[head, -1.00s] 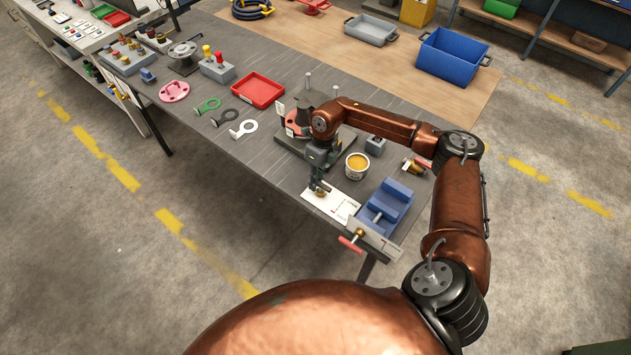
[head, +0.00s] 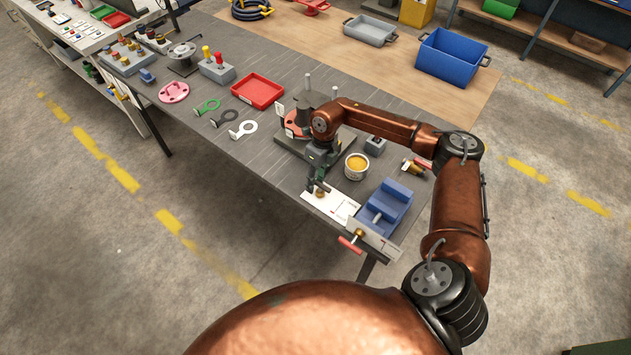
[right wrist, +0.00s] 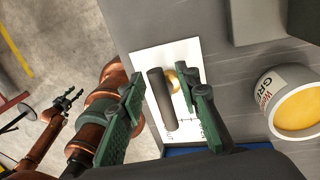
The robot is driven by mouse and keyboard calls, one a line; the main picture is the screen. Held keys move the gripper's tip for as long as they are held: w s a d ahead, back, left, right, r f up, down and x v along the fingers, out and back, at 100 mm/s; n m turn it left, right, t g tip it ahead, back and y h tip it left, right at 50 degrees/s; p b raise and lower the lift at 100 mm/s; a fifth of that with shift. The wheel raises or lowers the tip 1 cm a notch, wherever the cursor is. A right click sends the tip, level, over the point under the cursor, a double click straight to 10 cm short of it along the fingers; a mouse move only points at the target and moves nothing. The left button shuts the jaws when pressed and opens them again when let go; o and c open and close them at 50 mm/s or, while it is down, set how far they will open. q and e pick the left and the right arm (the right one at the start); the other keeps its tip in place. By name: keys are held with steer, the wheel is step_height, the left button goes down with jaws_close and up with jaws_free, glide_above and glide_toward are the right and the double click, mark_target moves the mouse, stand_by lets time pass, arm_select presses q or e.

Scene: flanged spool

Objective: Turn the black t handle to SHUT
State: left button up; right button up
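The black T handle (right wrist: 161,99) shows in the right wrist view as a dark bar on a brass stem (right wrist: 173,80), above a white plate (right wrist: 150,58) with printed marks and lettering too small to read. The plate (head: 342,209) lies near the table's front edge in the head view; there my gripper largely covers the handle. My right gripper (right wrist: 163,108) is open, its green fingers on either side of the bar, with gaps visible. It also shows over the plate in the head view (head: 317,187). My left gripper (right wrist: 71,98) shows small in the right wrist view, apparently open and empty, away from the plate.
A red-handled valve (head: 350,241) sits at the table's front edge. Behind my right gripper is a red flanged piece (head: 293,124) with upright posts.

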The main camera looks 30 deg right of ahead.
steer(key=shift+r, duration=0.15)
step_height(320, 180, up, 12)
steer(key=d, duration=0.2)
steer(key=shift+w+f, duration=0.25)
steer(key=shift+w, duration=0.2)
steer(key=shift+d, duration=0.1)
